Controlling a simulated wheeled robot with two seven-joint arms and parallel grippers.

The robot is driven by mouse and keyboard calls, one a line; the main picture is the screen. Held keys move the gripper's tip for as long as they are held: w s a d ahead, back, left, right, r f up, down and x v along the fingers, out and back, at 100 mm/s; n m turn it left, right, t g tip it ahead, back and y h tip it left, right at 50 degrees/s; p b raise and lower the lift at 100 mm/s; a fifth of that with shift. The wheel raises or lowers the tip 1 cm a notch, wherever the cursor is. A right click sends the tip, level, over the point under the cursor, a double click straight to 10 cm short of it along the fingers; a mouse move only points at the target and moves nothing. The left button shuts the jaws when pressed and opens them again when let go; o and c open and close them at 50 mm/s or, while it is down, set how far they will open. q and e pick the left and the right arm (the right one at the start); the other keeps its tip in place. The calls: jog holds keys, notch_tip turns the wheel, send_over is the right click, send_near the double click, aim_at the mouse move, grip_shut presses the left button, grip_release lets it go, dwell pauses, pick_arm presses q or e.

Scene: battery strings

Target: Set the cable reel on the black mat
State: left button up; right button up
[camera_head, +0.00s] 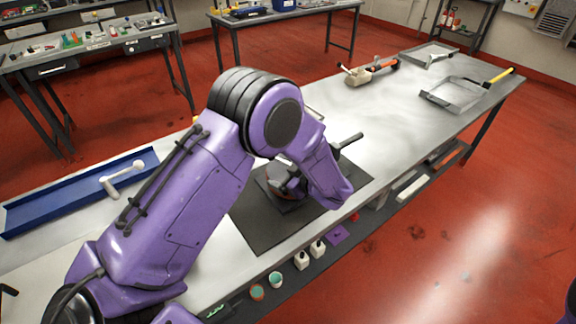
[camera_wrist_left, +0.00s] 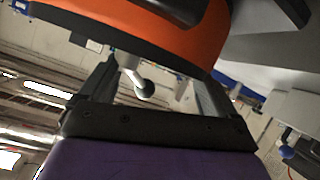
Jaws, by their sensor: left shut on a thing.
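The black mat (camera_head: 262,226) lies flat on the steel table. The cable reel (camera_head: 279,178), dark with some orange-red, shows partly behind my left arm, over the mat. In the left wrist view the orange reel (camera_wrist_left: 180,42) fills the top, at the ends of my left gripper's fingers (camera_wrist_left: 155,76). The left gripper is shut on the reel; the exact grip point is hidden. I cannot tell whether the reel touches the mat. A dark bar (camera_head: 346,142) sticks out to the right behind the arm. My right gripper is out of view.
A blue tray (camera_head: 80,192) with a white handled tool (camera_head: 122,178) lies on the table's left. Two grey metal trays (camera_head: 458,94) (camera_head: 429,54) and an orange-handled tool (camera_head: 382,66) lie toward the far end. The table between mat and trays is mostly clear.

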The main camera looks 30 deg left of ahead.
pick_arm(q)
jog(key=o, duration=1.8)
jog(key=shift+s+f, duration=0.1)
jog(key=shift+f, duration=0.1)
jog(key=shift+c, duration=0.2)
jog(key=shift+d, duration=0.1)
jog(key=b+v, duration=0.1)
jog(key=v, duration=1.1)
jog(key=shift+r+b, duration=0.15)
jog(key=shift+b, duration=0.2)
